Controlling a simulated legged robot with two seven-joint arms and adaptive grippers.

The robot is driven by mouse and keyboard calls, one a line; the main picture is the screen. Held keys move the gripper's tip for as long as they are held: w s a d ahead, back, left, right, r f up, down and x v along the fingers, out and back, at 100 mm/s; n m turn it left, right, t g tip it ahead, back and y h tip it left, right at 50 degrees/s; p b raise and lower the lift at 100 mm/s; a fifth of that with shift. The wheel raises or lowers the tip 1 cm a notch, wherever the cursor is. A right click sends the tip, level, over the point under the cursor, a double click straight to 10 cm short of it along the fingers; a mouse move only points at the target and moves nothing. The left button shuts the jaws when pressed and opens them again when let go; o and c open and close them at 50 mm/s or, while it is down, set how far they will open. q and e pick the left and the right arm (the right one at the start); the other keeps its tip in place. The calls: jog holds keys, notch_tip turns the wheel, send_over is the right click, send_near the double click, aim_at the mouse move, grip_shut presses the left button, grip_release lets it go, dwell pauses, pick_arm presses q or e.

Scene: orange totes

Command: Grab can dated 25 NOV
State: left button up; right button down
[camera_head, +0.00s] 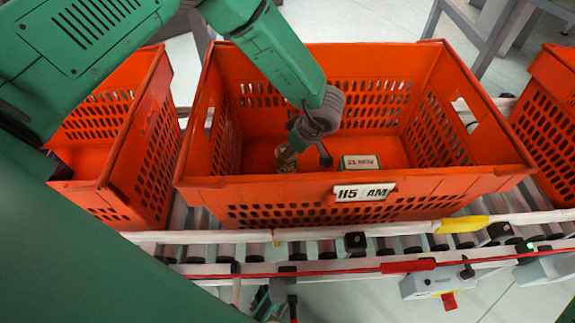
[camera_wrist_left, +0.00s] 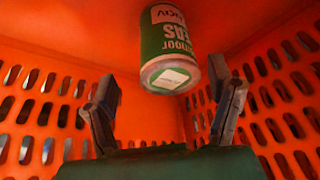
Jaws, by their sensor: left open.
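My left gripper (camera_head: 307,156) reaches down into the middle orange tote (camera_head: 330,190), labelled "H5 AM". In the left wrist view its fingers (camera_wrist_left: 163,108) are apart and empty. A green can (camera_wrist_left: 172,55) is beyond them, a little above the middle; its upside-down lettering shows part of "PEAS" and "NOV", with the day not readable. In the head view a green item with a white date label (camera_head: 361,162) ending in "NOV" lies right of the gripper. A small greenish object (camera_head: 287,158), partly hidden, is at its left finger. My right gripper (camera_head: 278,300) shows partly at the bottom.
Orange totes stand at left (camera_head: 120,130) and right (camera_head: 548,110) on a roller conveyor (camera_head: 205,225). The middle tote's perforated walls surround my left gripper. Rails with a red strip run along the front. Grey metal frames stand behind.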

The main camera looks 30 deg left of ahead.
pick_arm(q)
jog(key=shift+a+f, duration=0.55)
jog(key=shift+f, duration=0.2)
jog(key=x, duration=0.1)
jog(key=b+x, duration=0.1)
jog(key=x, duration=0.1)
jog(key=b+x, duration=0.1)
jog(key=shift+s+d+f, duration=0.1)
jog(key=shift+s+f, duration=0.15)
jog(key=shift+f, duration=0.1)
jog(key=shift+r, duration=0.1)
pick_arm(e)
notch_tip(320, 180, down, 2)
jog(key=shift+f, duration=0.2)
pick_arm(q)
jog(key=shift+a, duration=0.2)
jog(key=c, duration=1.4)
pick_arm(e)
jog(key=shift+a, duration=0.15)
